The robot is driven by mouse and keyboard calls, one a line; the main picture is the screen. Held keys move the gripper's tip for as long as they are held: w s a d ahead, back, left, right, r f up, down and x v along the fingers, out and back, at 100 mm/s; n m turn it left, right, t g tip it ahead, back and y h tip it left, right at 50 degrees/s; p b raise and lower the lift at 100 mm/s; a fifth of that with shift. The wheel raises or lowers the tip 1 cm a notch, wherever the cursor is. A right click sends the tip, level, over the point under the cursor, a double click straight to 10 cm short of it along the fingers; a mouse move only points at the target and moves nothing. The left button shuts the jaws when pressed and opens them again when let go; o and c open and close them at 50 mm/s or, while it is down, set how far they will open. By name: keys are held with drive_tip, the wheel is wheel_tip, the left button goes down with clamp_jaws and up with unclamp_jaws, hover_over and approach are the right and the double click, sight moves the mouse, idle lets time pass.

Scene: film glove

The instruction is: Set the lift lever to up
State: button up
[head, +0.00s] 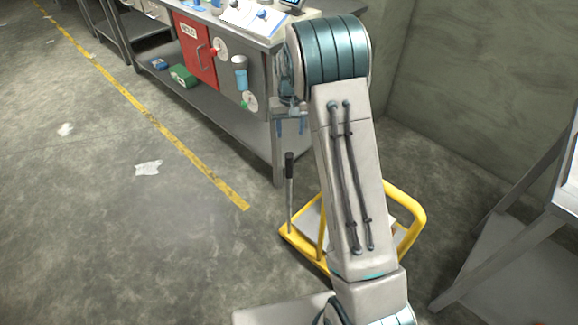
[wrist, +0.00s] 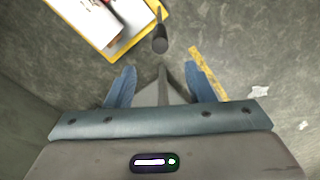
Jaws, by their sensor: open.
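The lift lever (head: 289,190) is a thin grey rod with a black grip, standing nearly upright at the left corner of a yellow-framed lift cart (head: 412,212). In the wrist view the lever's black grip (wrist: 160,38) points toward the camera, just beyond the fingertips. My gripper (head: 290,128) hangs above the lever in the head view, partly hidden by my arm. In the wrist view my gripper (wrist: 160,68) has its two blue fingers spread apart and nothing held. The lever grip lines up roughly with the gap and looks apart from both fingers. My arm covers much of the cart.
A metal workbench (head: 225,115) with a red cabinet door (head: 195,50) stands behind, its near leg close to the lever. A yellow floor line (head: 160,135) runs along the left. Open floor lies left, with paper scraps (head: 148,168). Another metal frame (head: 515,240) stands at right.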

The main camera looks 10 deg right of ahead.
sight(289, 162)
drive_tip(key=shift+w+f, duration=0.2)
drive_tip(key=shift+f, duration=0.3)
drive_tip(key=shift+w+f, duration=0.2)
drive_tip(key=shift+f, duration=0.3)
wheel_tip(289, 162, down, 14)
drive_tip(key=shift+r, duration=0.15)
clamp_jaws()
